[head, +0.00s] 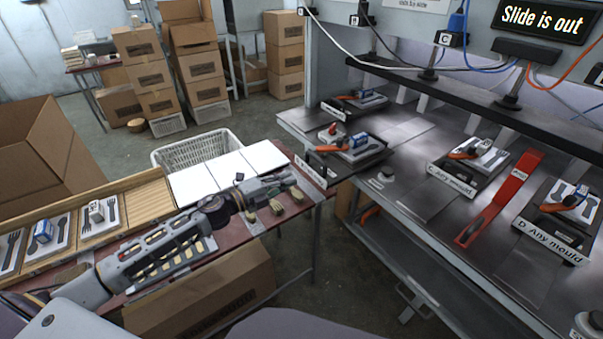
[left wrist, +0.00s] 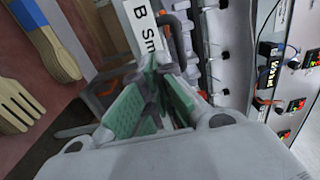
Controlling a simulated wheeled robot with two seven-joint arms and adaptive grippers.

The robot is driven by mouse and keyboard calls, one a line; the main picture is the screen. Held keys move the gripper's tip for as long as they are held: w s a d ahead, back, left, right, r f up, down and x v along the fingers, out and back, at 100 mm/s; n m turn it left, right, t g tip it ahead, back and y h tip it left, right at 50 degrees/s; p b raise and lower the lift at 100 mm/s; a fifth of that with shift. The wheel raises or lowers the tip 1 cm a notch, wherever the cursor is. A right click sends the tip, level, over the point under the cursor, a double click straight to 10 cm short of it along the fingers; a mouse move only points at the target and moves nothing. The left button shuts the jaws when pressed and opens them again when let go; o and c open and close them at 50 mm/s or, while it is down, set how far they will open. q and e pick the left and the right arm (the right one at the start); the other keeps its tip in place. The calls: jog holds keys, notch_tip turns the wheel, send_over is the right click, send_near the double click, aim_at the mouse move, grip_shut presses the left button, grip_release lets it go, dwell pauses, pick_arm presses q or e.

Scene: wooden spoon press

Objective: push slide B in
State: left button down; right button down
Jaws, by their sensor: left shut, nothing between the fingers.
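Slide B (head: 345,170) is a dark tray carrying a grey mould with a blue block and an orange-handled clamp. It sticks out past the press table's left edge. Its white label (head: 310,171) faces the front, and part of it, reading "B Sm", shows in the left wrist view (left wrist: 143,28). A dark handle (left wrist: 177,42) stands beside the label there. My left gripper (head: 293,181) is shut and empty, pointing at the label and front of slide B. Its green-padded fingers (left wrist: 155,95) overlap the view of the slide; contact cannot be told. My right gripper is out of view.
A sign (head: 543,20) reads "Slide is out". Wooden spoons and forks (left wrist: 45,40) lie on the reddish table (head: 285,240) under my left arm.

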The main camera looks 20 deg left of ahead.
aim_at(309, 169)
pick_arm(q)
jog(key=shift+x, duration=1.85)
jog(key=shift+w+d, duration=0.4)
jog(key=shift+w, duration=0.15)
jog(key=shift+w+d, duration=0.25)
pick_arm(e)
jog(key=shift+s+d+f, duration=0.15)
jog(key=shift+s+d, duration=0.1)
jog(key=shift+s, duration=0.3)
pick_arm(q)
jog(key=shift+w+d+p, duration=0.1)
jog(key=shift+w+p, duration=0.05)
jog(key=shift+p, duration=0.15)
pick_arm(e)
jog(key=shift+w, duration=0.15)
